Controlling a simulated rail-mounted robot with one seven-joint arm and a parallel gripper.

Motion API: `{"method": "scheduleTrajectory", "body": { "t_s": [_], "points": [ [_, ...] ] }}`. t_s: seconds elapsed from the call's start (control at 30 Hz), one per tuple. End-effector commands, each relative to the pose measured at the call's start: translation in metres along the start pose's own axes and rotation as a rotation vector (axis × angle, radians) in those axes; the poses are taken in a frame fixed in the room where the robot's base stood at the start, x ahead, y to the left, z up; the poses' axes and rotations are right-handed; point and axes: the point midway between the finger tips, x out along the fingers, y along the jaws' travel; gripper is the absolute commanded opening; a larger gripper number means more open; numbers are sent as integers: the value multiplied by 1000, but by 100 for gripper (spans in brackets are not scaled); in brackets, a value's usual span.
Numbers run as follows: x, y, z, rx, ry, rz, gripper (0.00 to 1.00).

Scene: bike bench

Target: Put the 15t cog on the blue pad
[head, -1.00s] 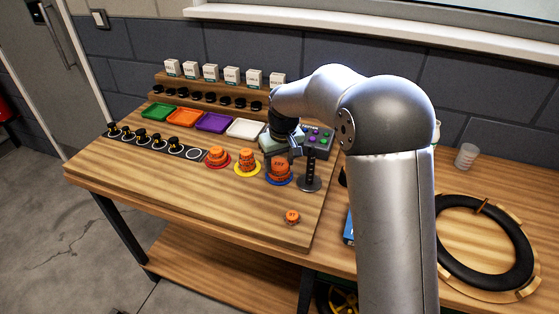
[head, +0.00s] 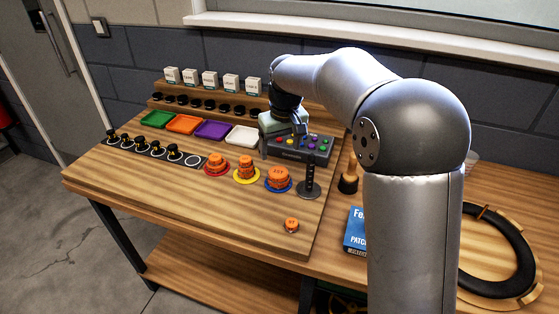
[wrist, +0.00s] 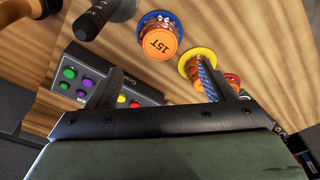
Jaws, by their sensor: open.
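The orange 15t cog (wrist: 158,44), its label readable in the wrist view, lies on top of the orange stack over the blue pad (head: 279,191). In the head view the cog (head: 278,173) looks level, and the pad's blue rim shows around the stack. My gripper (wrist: 159,68) is open, with its two fingers apart and nothing between them. In the head view my gripper (head: 301,136) is behind and above the blue pad, over the button box, clear of the stack.
Orange stacks also stand on the yellow pad (head: 246,181) and red pad (head: 216,173). A black post (head: 309,178) rises right of the blue pad. A button box (head: 302,150) lies behind. A loose orange cog (head: 291,225) lies in front on otherwise clear wood.

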Motion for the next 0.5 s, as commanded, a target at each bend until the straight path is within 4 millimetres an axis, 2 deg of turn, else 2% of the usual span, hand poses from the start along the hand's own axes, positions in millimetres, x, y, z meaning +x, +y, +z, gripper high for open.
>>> {"method": "scheduleTrajectory", "body": {
  "t_s": [0.13, 0.4, 0.47, 0.5],
  "points": [
    [-22, 0, 0, 0, 2, 0, 76],
    [-34, 0, 1, 1, -1, 0, 76],
    [-35, 2, 9, 10, -3, 3, 76],
    [-37, 4, 19, 23, -8, 6, 76]
  ]
}}
